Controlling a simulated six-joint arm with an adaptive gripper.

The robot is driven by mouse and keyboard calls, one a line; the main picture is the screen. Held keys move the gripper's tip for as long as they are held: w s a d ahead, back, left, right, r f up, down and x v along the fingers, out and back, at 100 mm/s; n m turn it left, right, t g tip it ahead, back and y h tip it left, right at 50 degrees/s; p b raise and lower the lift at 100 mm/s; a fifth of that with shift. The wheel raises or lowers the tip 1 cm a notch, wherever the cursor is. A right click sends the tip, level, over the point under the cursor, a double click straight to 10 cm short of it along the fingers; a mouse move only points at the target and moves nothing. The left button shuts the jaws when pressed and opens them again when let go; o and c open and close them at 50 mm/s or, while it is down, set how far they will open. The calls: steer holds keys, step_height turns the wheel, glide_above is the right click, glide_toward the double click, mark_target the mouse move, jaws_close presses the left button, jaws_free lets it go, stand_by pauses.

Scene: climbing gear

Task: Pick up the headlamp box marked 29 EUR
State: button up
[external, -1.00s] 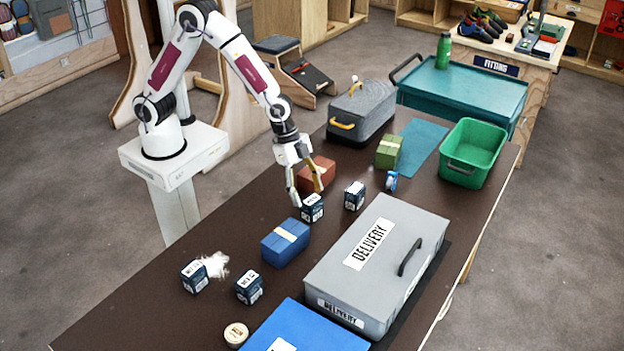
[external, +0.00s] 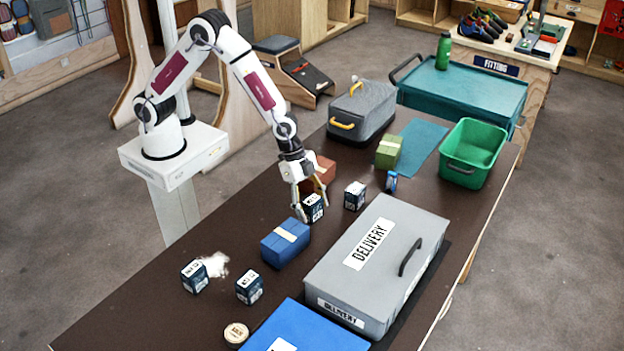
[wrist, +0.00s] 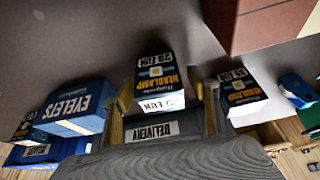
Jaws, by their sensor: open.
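A small dark blue headlamp box (external: 313,208) with a white label stands on the dark table. In the wrist view this headlamp box (wrist: 157,78) shows its orange lettering and reads 29 EUR. My gripper (external: 310,203) is open, low over the table, with a finger on each side of this box. I cannot tell whether either finger touches it. A similar headlamp box (external: 354,196) stands just to the right; its price is hard to read in the wrist view. Two more dark blue boxes (external: 194,277) (external: 249,288) stand at the front left.
A blue eyelets box (external: 285,243) is close in front of my gripper, and a red-brown box (external: 321,170) close behind. A grey delivery case (external: 412,225) lies to the right. A green box (external: 388,152) and green bin (external: 490,140) are farther back.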

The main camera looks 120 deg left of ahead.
mark_target(312, 199)
stand_by(0.3)
steer(key=c, duration=1.3)
steer(key=shift+o, duration=0.2)
steer(key=shift+r, duration=0.1)
steer(key=shift+r, duration=4.95)
